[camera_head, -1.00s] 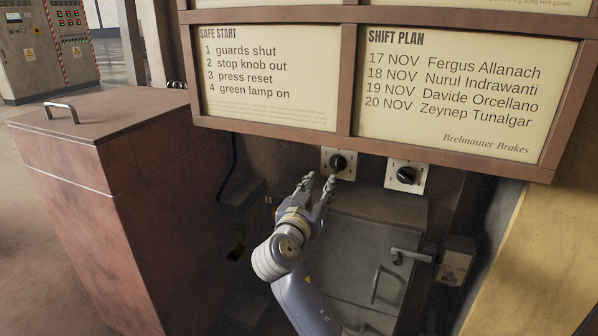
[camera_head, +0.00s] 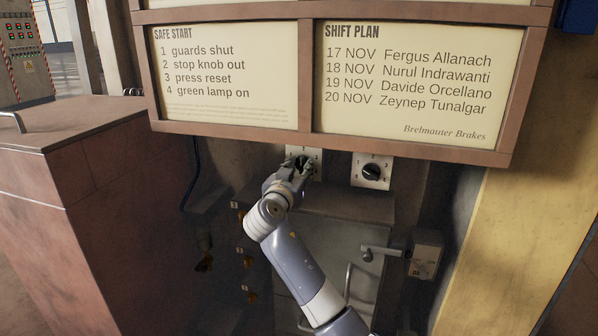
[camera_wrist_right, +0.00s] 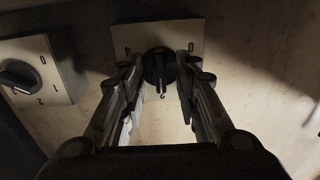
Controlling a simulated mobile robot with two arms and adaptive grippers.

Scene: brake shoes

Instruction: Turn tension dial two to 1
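Two black dials on pale square plates sit on the wall below the notice board. The left dial's plate (camera_head: 317,154) is partly hidden behind my right gripper (camera_head: 303,168). The right dial (camera_head: 371,172) shows whole, with small numbers around it. In the right wrist view, my gripper (camera_wrist_right: 157,72) is open, with one finger on each side of a black dial knob (camera_wrist_right: 158,66). Gaps seem to show beside the knob. A light mark on the knob points down, near a "2". The other dial (camera_wrist_right: 18,76) is at the left there. My left gripper is not in view.
The notice board (camera_head: 308,130) overhangs just above the dials. Below them is a grey cabinet (camera_head: 340,235) with a lever handle (camera_head: 380,252) and a small box (camera_head: 425,254) to its right. A reddish cabinet (camera_head: 70,200) stands at left.

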